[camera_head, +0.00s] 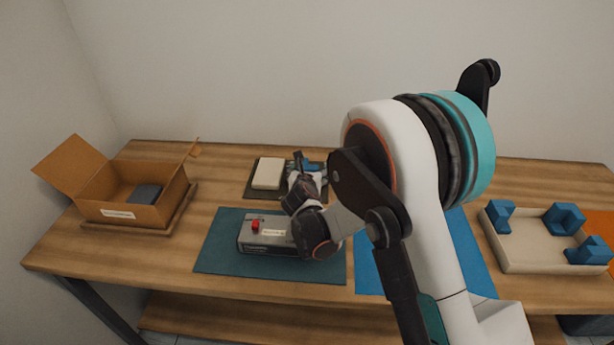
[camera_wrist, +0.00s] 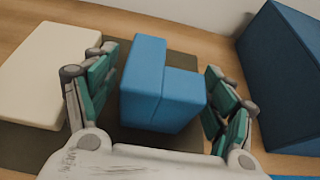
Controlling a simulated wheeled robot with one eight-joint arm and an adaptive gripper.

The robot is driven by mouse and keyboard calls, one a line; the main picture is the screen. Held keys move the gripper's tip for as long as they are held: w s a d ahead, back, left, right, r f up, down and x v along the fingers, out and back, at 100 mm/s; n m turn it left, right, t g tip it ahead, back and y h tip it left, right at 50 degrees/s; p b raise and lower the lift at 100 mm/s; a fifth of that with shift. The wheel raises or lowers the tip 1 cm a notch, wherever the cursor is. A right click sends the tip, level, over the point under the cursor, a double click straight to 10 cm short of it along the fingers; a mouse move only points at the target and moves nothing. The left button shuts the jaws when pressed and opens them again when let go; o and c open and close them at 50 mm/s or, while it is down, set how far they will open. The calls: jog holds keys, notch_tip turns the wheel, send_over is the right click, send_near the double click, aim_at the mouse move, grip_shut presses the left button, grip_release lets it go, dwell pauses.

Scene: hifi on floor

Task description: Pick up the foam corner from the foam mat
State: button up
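A blue foam corner (camera_wrist: 155,88), a stepped block, sits on the dark foam mat (camera_wrist: 130,134) in the wrist view. In the head view a small part of the foam corner (camera_head: 311,167) shows beside my gripper, and the mat (camera_head: 251,191) lies at the back middle of the table. My gripper (camera_wrist: 160,85) is open, with its green-padded fingers on either side of the foam corner. Narrow gaps show between the fingers and the block. In the head view my gripper (camera_head: 302,172) is over the mat, and my wrist hides part of it.
A cream block (camera_head: 268,173) lies left on the mat. A grey device with a red button (camera_head: 264,232) sits on a teal mat (camera_head: 216,249) in front. An open cardboard box (camera_head: 160,211) stands left, a tray (camera_head: 521,266) of blue corners right. A large dark-blue object (camera_wrist: 285,75) stands right of my gripper.

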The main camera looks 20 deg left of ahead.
jog(key=c, duration=0.8)
jog(key=shift+o, duration=0.2)
